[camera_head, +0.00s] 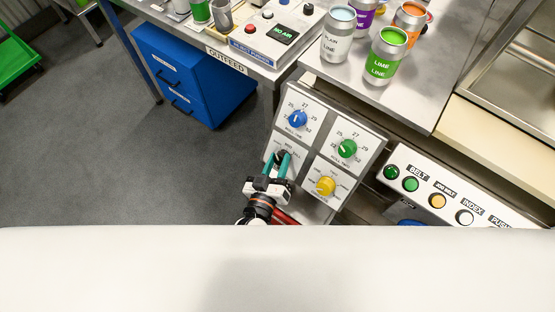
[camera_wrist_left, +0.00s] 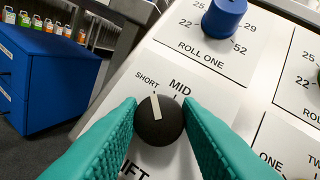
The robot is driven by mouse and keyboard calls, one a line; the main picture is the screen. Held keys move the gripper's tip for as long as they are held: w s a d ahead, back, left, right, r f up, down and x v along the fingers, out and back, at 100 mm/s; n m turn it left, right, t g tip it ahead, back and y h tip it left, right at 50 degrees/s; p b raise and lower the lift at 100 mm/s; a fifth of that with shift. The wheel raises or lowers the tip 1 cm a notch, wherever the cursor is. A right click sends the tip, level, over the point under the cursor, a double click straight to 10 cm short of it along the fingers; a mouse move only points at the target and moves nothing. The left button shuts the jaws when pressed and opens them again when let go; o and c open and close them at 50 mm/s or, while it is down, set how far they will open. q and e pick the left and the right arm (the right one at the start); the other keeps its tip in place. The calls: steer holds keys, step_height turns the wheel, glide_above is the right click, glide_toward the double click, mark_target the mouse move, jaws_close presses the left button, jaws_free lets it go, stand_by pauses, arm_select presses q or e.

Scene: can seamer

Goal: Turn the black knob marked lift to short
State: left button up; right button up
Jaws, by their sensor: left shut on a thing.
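The black lift knob (camera_wrist_left: 158,122) sits on a white panel in the left wrist view, with SHORT and MID printed above it. Its white pointer line aims up and slightly left, at or close to the SHORT mark. The word below it is partly hidden by a finger, leaving "IFT". My left gripper (camera_wrist_left: 160,124) has its teal fingers on both sides of the knob, shut on it. In the head view, my left gripper (camera_head: 284,160) is at the panel's lower left dial and mostly covers the knob. My right gripper is not in view.
A blue knob (camera_head: 298,119) is above, a green knob (camera_head: 347,148) up right and a yellow knob (camera_head: 326,186) right on the same panel (camera_head: 322,130). Cans stand on the metal table (camera_head: 420,110) behind. A button box (camera_head: 455,193) is at the right.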

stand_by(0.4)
arm_select(q)
steer(key=o, duration=1)
steer(key=shift+c, duration=0.2)
steer(key=b+v, duration=0.1)
steer(key=v, duration=1.1)
steer(key=shift+f, duration=0.1)
